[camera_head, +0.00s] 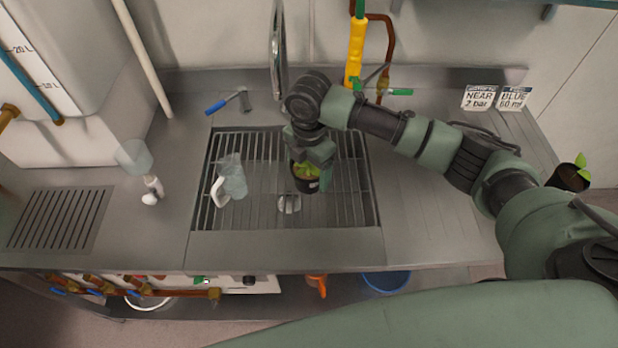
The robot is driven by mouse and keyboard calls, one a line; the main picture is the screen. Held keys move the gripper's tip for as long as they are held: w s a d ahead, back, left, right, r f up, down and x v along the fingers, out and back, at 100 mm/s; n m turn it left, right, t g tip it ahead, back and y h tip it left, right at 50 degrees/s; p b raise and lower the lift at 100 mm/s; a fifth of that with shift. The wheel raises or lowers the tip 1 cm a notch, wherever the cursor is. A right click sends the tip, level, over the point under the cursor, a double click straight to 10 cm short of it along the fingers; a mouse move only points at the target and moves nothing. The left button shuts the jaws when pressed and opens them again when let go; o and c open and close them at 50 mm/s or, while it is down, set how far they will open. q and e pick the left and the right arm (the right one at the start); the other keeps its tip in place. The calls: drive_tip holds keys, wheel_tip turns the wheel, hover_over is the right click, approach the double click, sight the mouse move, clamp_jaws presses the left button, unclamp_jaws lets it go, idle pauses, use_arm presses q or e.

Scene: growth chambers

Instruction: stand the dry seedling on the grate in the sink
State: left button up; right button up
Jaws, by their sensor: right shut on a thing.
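A small dark pot with a green seedling (305,183) is at the middle of the sink, over the grate (345,205). My right gripper (312,166) comes down from above and is shut on this pot, hiding part of the plant. The pot looks upright. I cannot tell whether its base touches the grate bars or hangs just above them. Whether its soil is dry is too small to tell. A second potted seedling (570,177) stands at the far right, partly hidden by my right arm. My left gripper is not in view.
A clear jug (231,182) with a white handle stands on the grate left of the pot. A yellow-handled hose (356,52) and a tap (278,50) are behind the sink. Two small signs (478,98) stand back right. The grate's right side is free.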

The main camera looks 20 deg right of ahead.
wheel_tip(320, 180, down, 3)
drive_tip(key=shift+f+p, duration=0.2)
drive_tip(key=shift+p, duration=0.15)
drive_tip(key=shift+f, duration=0.5)
drive_tip(key=o, duration=1.6)
drive_tip(key=shift+f, duration=0.15)
wheel_tip(320, 180, up, 12)
drive_tip(key=shift+r+b, duration=0.2)
drive_tip(key=shift+b, duration=0.85)
